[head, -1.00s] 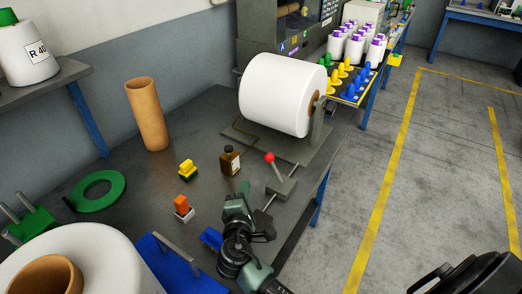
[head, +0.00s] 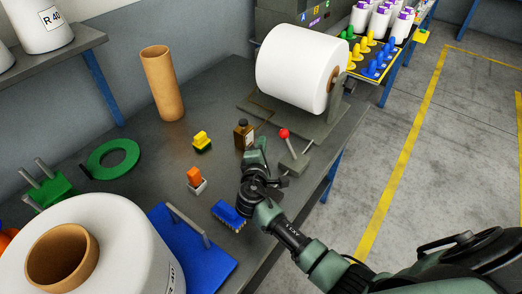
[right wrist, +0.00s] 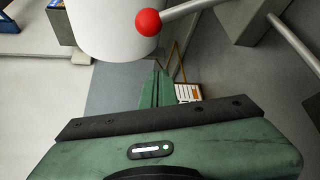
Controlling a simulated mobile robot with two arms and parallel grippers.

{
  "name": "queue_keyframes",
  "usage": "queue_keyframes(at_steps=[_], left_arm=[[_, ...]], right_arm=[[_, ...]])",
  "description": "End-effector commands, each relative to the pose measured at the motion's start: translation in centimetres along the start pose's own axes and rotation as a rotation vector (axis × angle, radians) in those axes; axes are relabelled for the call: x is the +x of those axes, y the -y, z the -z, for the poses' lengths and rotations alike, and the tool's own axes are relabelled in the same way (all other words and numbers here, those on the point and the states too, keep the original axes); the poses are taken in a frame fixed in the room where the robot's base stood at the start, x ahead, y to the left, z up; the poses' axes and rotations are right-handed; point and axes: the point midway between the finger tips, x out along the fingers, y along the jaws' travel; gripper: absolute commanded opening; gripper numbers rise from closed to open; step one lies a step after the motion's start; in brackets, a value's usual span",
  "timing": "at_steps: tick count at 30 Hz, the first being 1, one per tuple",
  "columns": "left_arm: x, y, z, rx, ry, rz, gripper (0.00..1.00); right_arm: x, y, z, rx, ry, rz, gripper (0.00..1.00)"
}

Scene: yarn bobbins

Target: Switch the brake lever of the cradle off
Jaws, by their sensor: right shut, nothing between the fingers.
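The brake lever is a grey rod with a red ball knob (head: 284,133), rising from a grey base block (head: 296,163) in front of the cradle (head: 338,112). The rod leans to the left in the head view. The cradle carries a big white bobbin (head: 300,68). My right gripper (head: 257,147) is just left of the lever, apart from it, next to a brown bottle. In the right wrist view the red knob (right wrist: 148,22) shows beyond the shut, empty fingers (right wrist: 156,88), with the white bobbin behind. My left gripper is out of view.
A brown bottle (head: 243,134) stands close to the right gripper. A blue brush (head: 229,214), an orange-and-white item (head: 196,181), a yellow item (head: 202,141) and a cardboard tube (head: 162,83) stand on the table. A large white bobbin (head: 110,238) is at front left.

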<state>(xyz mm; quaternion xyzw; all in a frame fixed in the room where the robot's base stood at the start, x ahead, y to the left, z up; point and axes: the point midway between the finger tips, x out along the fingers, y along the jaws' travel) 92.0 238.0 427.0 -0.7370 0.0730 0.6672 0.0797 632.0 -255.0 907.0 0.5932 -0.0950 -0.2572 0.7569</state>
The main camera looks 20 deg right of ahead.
Motion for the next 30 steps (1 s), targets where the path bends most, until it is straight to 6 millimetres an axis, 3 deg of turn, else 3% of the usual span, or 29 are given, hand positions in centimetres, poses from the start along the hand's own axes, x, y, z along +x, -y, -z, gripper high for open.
queue_keyframes(at_steps=[5,7,13,30], left_arm=[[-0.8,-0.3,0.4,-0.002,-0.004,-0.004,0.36],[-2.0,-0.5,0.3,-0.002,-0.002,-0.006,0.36],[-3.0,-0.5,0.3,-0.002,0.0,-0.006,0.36],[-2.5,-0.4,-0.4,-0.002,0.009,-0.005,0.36]], right_arm=[[3.4,-0.3,-0.3,-0.002,0.001,0.0,0.0],[2.5,-0.4,-1.7,-0.003,0.0,0.002,0.0],[1.9,-0.1,-3.5,0.0,-0.001,0.002,0.0],[1.7,0.2,-3.8,0.012,-0.001,-0.006,0.0]])
